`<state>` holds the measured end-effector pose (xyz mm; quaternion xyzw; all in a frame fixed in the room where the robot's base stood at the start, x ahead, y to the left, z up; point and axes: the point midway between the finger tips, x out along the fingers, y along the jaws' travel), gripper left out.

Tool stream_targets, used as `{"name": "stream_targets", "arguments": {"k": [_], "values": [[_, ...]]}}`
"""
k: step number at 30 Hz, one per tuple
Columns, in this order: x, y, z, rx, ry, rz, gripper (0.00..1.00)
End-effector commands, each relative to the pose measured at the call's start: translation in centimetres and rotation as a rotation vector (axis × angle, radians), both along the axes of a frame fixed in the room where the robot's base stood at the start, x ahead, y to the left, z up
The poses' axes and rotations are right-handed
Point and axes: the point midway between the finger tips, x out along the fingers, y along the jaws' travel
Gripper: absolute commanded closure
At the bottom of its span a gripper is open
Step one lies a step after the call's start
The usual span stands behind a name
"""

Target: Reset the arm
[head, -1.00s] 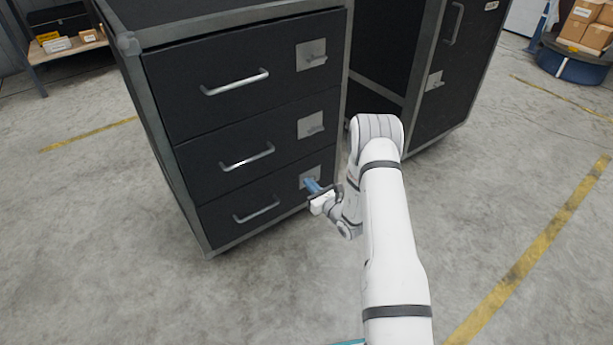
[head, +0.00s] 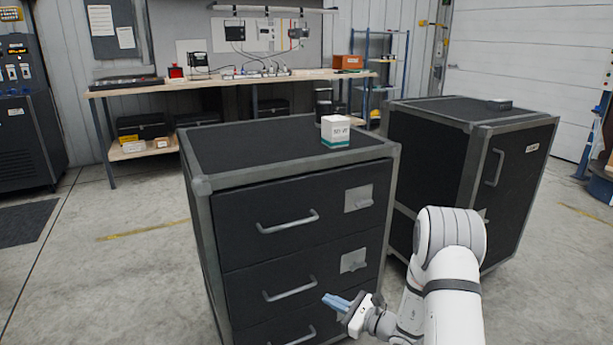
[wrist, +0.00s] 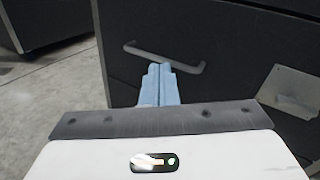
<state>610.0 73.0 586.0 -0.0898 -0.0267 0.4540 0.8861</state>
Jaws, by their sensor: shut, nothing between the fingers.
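My gripper (head: 327,297) is at the lower right of the head view, in front of the drawer cabinet (head: 205,225). Its blue fingers are shut together with nothing between them. In the wrist view the shut fingers (wrist: 160,85) point toward a drawer front, and their tips overlap a drawer handle (wrist: 190,67) in the picture. I cannot tell how large the gap to the handle is. The drawers that show in the head view look closed. My white arm reaches in from the bottom right.
A white and teal box (head: 335,131) stands on the drawer cabinet. A second black cabinet (head: 432,160) with a small dark object (head: 500,105) on top stands to the right. A workbench (head: 220,83) is along the back wall. Bare floor (head: 130,270) lies left of the drawers.

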Motion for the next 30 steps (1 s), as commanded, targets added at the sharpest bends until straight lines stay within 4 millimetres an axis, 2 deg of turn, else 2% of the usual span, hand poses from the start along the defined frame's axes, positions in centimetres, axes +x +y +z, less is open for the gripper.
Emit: {"name": "stream_targets", "arguments": {"k": [1, 3, 9, 13, 17, 21, 27, 30], "values": [[-1.2, 1.4, 4.7, -0.044, -0.031, 0.085, 1.00], [-3.3, 2.9, 8.4, -0.112, -0.062, 0.201, 1.00], [-10.2, 5.6, 17.6, -0.342, -0.169, 0.512, 1.00], [-14.9, 5.9, 22.5, -0.518, -0.247, 0.694, 1.00], [-19.3, 5.1, 26.6, -0.713, -0.333, 0.859, 1.00], [-23.3, 3.2, 30.7, -0.942, -0.431, 1.017, 1.00], [-27.6, -0.8, 36.4, -1.299, -0.579, 1.200, 1.00], [-28.9, -3.1, 39.1, -1.477, -0.647, 1.269, 1.00]]}}
